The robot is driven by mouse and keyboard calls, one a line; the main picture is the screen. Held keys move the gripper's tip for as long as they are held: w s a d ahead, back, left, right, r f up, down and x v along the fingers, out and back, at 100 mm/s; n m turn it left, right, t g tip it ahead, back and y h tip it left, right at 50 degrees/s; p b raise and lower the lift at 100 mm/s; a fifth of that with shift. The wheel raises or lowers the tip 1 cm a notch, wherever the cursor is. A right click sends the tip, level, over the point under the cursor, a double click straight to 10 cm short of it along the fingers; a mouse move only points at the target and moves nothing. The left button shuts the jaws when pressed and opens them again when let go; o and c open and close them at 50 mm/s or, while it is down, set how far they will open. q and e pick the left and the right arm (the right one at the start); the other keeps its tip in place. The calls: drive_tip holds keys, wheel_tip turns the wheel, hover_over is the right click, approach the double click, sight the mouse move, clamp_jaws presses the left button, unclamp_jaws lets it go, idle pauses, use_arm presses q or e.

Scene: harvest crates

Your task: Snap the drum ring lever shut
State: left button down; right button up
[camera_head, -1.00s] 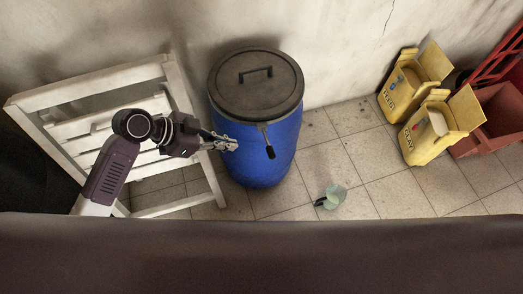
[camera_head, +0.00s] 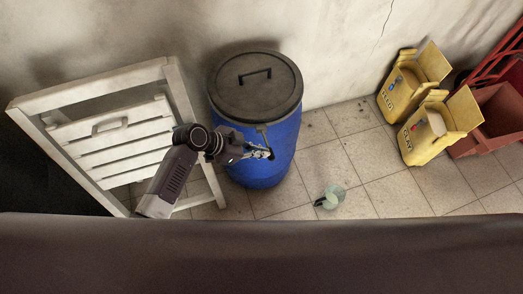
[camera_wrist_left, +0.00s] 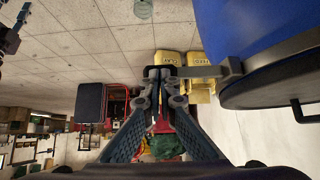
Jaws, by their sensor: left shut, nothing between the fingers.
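The blue drum (camera_head: 265,172) stands against the wall with a dark lid (camera_head: 255,85) that has a handle on top. The ring lever (camera_head: 262,132) sticks out from the front of the lid's rim, away from the drum's side; its grip is mostly hidden by my left gripper. My left gripper (camera_head: 263,152) is shut and empty at the lever's outer end. In the left wrist view, the lever (camera_wrist_left: 210,71) reaches from the drum rim across to the fingertips of my left gripper (camera_wrist_left: 162,88); whether they touch is unclear. My right gripper is not in view.
A white slatted chair or frame (camera_head: 90,82) stands left of the drum. Two yellow containers (camera_head: 427,138) and a red crate (camera_head: 490,120) are at the right. A pale greenish object (camera_head: 334,196) lies on the tiled floor. Floor right of the drum is mostly clear.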

use_arm(q)
drive_tip(key=shift+d, duration=0.1)
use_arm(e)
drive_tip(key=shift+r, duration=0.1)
use_arm(q)
drive_tip(key=shift+d+n+t+p, duration=0.2)
drive_tip(key=shift+n+t+p, duration=0.1)
drive_tip(key=shift+n+p, duration=0.1)
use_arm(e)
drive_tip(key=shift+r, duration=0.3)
